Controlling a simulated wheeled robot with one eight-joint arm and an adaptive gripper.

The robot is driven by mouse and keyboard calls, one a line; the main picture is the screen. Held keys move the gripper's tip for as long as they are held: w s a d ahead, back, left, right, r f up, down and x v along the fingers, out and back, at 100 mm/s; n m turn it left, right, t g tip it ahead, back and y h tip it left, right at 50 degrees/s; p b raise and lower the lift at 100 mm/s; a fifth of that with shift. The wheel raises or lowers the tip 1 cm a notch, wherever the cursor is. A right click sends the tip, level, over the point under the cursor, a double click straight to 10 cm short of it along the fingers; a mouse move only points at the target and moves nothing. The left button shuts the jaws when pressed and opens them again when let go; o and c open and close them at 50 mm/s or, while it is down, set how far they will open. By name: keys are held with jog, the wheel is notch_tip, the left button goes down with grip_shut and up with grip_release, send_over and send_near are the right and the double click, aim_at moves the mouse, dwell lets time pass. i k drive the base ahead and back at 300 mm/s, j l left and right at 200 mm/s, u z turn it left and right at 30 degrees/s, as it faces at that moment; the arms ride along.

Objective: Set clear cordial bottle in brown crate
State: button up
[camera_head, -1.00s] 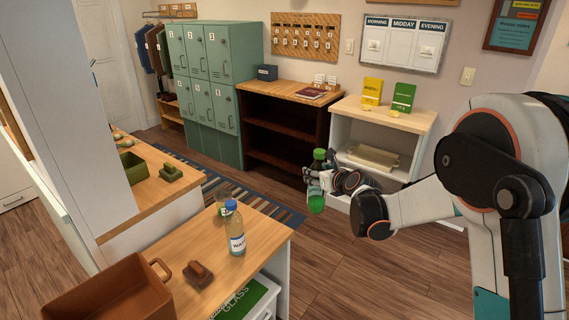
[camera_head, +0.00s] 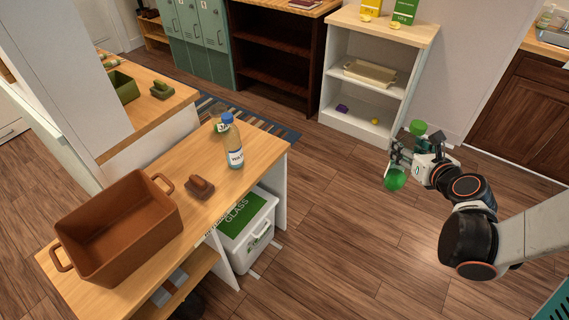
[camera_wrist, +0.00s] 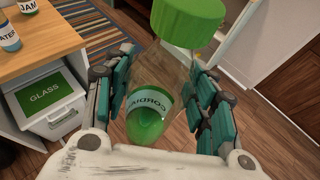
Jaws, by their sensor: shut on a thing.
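The clear cordial bottle (camera_wrist: 146,112) is between my gripper's fingers (camera_wrist: 160,98) in the wrist view, with its green cap (camera_wrist: 188,22) and a "CORDIAL" label showing. In the head view my gripper (camera_head: 405,158) is shut on the bottle at the right, held over open floor; the green base (camera_head: 395,179) and green cap (camera_head: 418,128) show. The brown crate (camera_head: 118,232) stands at the near left end of the wooden counter, well to the left of my gripper. It has a handle at each end and its visible inside is empty.
A white shelf (camera_head: 352,122) stands behind.

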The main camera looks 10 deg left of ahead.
aim_at(151, 222)
jog(key=k+j, duration=0.25)
jog(key=j, duration=0.2)
jog(key=k+j, duration=0.2)
jog(key=j, duration=0.25)
jog(key=k+j, duration=0.25)
jog(key=j, duration=0.2)
jog(key=k+j, duration=0.25)
jog(key=j, duration=0.2)
jog(key=k+j, duration=0.25)
jog(key=j, duration=0.2)
jog(key=k+j+z, duration=0.1)
jog(key=j, duration=0.35)
jog(key=k, duration=0.1)
